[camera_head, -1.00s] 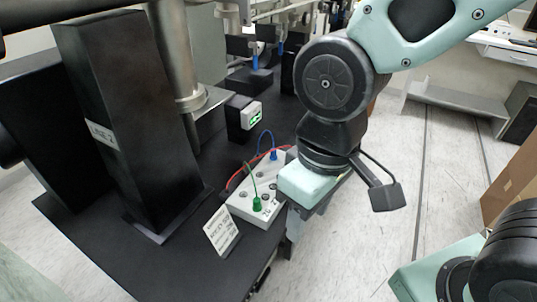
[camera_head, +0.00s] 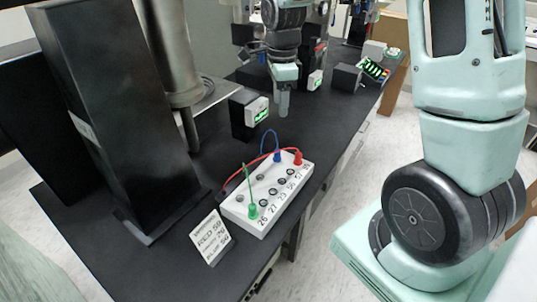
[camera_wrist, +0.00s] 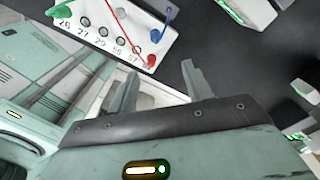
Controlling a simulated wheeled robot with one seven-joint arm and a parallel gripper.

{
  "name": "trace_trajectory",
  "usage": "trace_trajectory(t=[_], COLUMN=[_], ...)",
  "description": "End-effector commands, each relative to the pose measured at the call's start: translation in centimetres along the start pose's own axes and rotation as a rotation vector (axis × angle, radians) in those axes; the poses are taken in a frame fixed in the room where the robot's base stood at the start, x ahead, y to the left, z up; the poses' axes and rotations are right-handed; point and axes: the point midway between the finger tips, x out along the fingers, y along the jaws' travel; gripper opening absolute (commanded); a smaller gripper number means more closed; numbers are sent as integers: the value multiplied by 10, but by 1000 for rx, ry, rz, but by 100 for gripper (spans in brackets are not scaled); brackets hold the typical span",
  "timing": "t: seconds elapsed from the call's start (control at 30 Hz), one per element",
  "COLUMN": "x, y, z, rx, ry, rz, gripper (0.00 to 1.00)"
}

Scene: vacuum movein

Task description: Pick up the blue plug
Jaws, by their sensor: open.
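The blue plug (camera_head: 277,156) stands upright in the far row of a white numbered socket block (camera_head: 279,206), with a blue wire arching from it. It also shows in the wrist view (camera_wrist: 156,36), near the block's right end. A red plug (camera_head: 298,158) is close beside it at the block's right end, and a green plug (camera_head: 252,211) is at the near left end. My gripper (camera_head: 284,104) is beyond the block, apart from it, pointing down. In the wrist view my gripper (camera_wrist: 160,84) is open, with nothing between its fingers.
A printed card (camera_head: 212,238) leans in front of the block. A black box with a green display (camera_head: 248,115) stands behind the block. A tall black column (camera_head: 115,110) stands at left. More small devices (camera_head: 372,68) are farther back. The black bench's right edge runs close by the block.

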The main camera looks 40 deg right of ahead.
Motion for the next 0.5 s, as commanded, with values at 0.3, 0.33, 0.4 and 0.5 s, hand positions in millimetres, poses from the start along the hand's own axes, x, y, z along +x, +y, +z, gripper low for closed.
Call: trace_trajectory(t=[0.3, 0.33, 0.4, 0.5], x=[64, 70, 84, 98], y=[3, 3, 3, 3], z=[1, 1, 2, 2], rx=[-5, -5, -6, -6], ry=[0, 0, 0, 0], rz=[9, 9, 8, 5], gripper=[50, 50, 50, 50])
